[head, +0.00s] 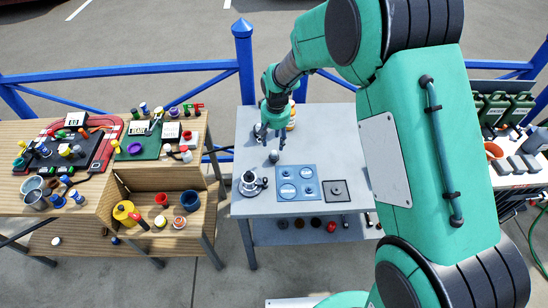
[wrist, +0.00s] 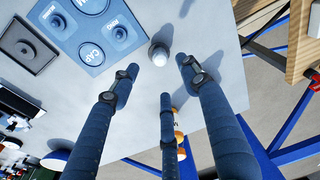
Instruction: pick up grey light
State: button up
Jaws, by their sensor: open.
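The grey light (head: 273,156) is a small rounded bulb on the grey table, just below my gripper (head: 271,138) in the head view. In the wrist view the grey light (wrist: 159,54) has a pale, bright top and sits just ahead of the gap between two fingertips of my gripper (wrist: 160,76). The three dark blue fingers are spread and hold nothing. Whether any finger touches the light cannot be told.
A metal pot (head: 250,183) stands at the table's front left. White and orange items (head: 291,117) stand behind my gripper. Wooden benches (head: 85,208) are left.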

aim_at(274, 152)
jog(key=shift+w+f, duration=0.15)
jog(key=shift+f, duration=1.05)
jog(key=shift+w+f, duration=0.15)
jog(key=shift+f, duration=1.05)
jog(key=shift+f, duration=0.1)
jog(key=shift+w+f+b, duration=0.2)
jog(key=shift+f+b, duration=0.15)
jog(key=shift+f, duration=0.9)
jog(key=shift+w+f+b, duration=0.2)
jog(key=shift+f+b, duration=0.1)
jog(key=shift+f, duration=0.9)
jog(key=c, duration=1.2)
